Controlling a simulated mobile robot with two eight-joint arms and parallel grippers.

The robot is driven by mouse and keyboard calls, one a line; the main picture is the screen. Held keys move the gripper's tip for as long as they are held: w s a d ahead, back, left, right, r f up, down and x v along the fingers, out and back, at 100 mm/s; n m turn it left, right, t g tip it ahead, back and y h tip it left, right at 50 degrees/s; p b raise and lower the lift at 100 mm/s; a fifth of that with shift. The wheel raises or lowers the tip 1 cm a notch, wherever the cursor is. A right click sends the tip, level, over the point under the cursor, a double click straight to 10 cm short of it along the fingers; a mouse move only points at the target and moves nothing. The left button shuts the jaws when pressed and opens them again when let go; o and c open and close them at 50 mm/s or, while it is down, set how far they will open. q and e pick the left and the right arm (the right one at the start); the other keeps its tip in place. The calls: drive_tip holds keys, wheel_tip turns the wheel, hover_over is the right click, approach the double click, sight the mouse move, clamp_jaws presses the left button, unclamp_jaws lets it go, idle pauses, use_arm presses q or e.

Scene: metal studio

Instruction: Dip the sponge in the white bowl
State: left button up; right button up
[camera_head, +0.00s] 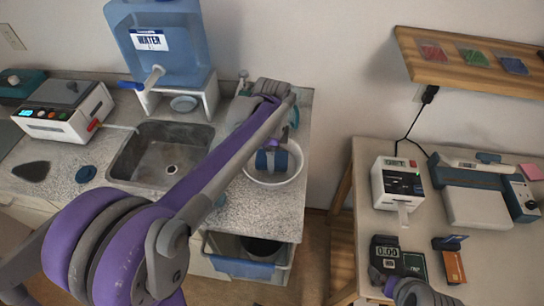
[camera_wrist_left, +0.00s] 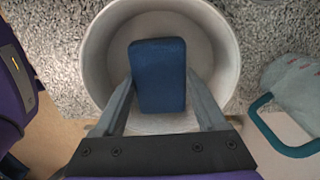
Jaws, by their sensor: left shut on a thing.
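The white bowl (camera_head: 287,180) stands on the speckled counter to the right of the sink. In the left wrist view the bowl (camera_wrist_left: 92,55) opens below my left gripper (camera_wrist_left: 160,98). The gripper is shut on a dark blue sponge (camera_wrist_left: 158,68), one finger on each side. The sponge is over the bowl's inside; I cannot tell whether it touches the bottom. In the head view the sponge (camera_head: 264,161) is partly hidden by my left arm. My right gripper is not in view; only a part of that arm shows at the bottom right.
A blue water jug (camera_head: 170,55) on a white stand is behind the sink (camera_head: 150,150). A white device (camera_head: 65,112) sits at the left. A teal-handled object (camera_wrist_left: 290,140) is near the bowl. The right table (camera_head: 370,220) holds several instruments; a gap separates it from the counter.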

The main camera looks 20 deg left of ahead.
use_arm(q)
drive_tip(key=shift+w+r+p, duration=0.1)
drive_tip(key=shift+r+p, duration=1.85)
drive_tip(key=shift+r, duration=2)
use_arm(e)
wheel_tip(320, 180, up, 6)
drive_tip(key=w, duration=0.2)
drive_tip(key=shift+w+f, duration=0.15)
use_arm(q)
drive_tip(key=shift+r, duration=0.65)
drive_tip(key=shift+f, duration=0.8)
drive_tip(key=shift+s+r, duration=0.2)
drive_tip(key=shift+w+f, duration=0.1)
drive_tip(key=shift+w, duration=0.1)
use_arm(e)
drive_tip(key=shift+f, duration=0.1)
use_arm(q)
drive_tip(key=shift+s, duration=0.1)
